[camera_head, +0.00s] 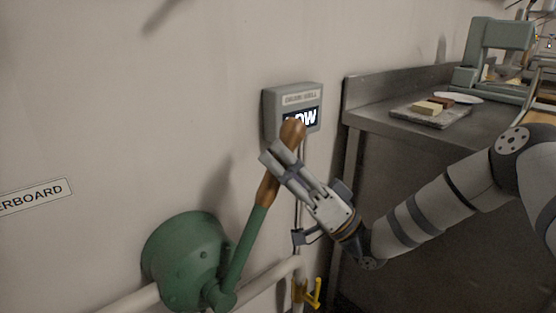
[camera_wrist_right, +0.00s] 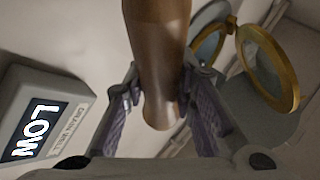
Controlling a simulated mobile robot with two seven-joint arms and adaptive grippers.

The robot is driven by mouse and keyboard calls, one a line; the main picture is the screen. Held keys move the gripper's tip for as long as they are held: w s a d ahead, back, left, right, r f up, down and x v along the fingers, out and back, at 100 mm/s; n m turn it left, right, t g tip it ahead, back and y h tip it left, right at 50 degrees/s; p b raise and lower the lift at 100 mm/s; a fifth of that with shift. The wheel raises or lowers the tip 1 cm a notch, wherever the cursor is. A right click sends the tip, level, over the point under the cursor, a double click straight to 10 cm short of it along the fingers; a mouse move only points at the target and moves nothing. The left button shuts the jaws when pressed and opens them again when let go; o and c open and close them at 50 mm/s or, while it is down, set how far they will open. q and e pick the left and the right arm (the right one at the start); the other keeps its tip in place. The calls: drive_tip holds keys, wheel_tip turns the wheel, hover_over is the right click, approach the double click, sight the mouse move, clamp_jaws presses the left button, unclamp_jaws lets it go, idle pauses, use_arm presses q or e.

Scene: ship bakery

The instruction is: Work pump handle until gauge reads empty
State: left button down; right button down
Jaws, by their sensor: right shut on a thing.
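The green pump (camera_head: 185,260) is on the wall at the lower left of the head view. Its green lever (camera_head: 245,245) rises tilted to the right and ends in a brown wooden grip (camera_head: 291,133). My right gripper (camera_head: 276,165) is shut on this grip, near its upper part. In the right wrist view the wooden grip (camera_wrist_right: 158,60) sits between the two purple-padded fingers (camera_wrist_right: 160,110). The grey gauge box (camera_head: 283,97) on the wall, labelled as a drain well, shows LOW; the word also reads in the wrist view (camera_wrist_right: 35,130). My left gripper is not in view.
A steel counter (camera_head: 375,100) stands at the right, with a board (camera_head: 432,118) of food blocks and a green machine (camera_head: 490,55). Pipes (camera_head: 265,280) and a yellow valve handle (camera_head: 315,293) are below my gripper. Brass-rimmed round portholes (camera_wrist_right: 268,68) show in the wrist view.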

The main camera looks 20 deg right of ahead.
drive_tip(key=shift+d+f, duration=0.1)
drive_tip(key=shift+d, duration=0.05)
drive_tip(key=c, duration=1.3)
unclamp_jaws()
drive_tip(key=shift+w, duration=0.1)
drive_tip(key=shift+d, duration=0.1)
drive_tip(key=v, duration=1.2)
